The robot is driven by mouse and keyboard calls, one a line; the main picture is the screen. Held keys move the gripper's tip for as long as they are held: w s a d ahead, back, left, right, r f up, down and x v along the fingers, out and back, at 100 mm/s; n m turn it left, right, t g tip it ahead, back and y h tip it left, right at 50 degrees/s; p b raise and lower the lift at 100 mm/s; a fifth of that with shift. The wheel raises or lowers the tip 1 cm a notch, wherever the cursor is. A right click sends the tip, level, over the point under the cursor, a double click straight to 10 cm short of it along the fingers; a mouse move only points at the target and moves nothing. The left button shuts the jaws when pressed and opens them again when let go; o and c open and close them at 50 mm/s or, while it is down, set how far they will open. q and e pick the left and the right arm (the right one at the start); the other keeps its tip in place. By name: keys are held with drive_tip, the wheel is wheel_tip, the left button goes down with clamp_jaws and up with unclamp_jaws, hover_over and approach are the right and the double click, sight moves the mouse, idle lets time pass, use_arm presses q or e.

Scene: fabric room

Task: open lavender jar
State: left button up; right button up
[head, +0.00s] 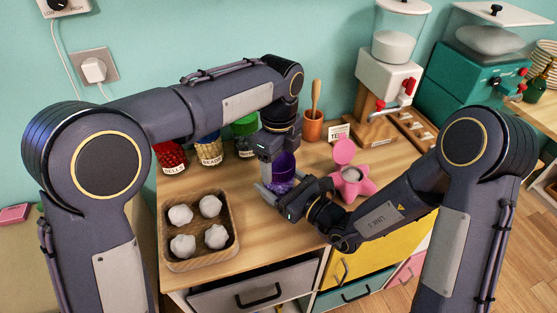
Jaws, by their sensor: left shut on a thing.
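The lavender jar (281,187) stands on the wooden counter, with purple contents showing through its lower part. Its dark purple lid (286,165) is at the top; I cannot tell if it is seated or raised. My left gripper (276,165) comes down from above and is shut on the lid. My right gripper (280,200) reaches in from the right, low beside the jar. Its fingers overlap the jar's lower part, and I cannot tell whether they are closed on it. The grippers hide much of the jar.
Jars of red (172,157) and beige beads (209,150) and a green-lidded jar (243,135) stand behind. A tray (203,260) with several white lumps is at front left. A pink star-shaped object (352,188) stands right of the jar. A terracotta pot (312,128) is behind.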

use_arm(q)
drive_tip(key=n, duration=2.6)
drive_tip(key=shift+r+n, duration=0.1)
drive_tip(key=shift+n, duration=0.3)
drive_tip(key=n, duration=0.5)
drive_tip(key=shift+n, duration=0.3)
drive_tip(key=n, duration=0.2)
drive_tip(key=shift+n, duration=0.3)
drive_tip(key=n, duration=0.7)
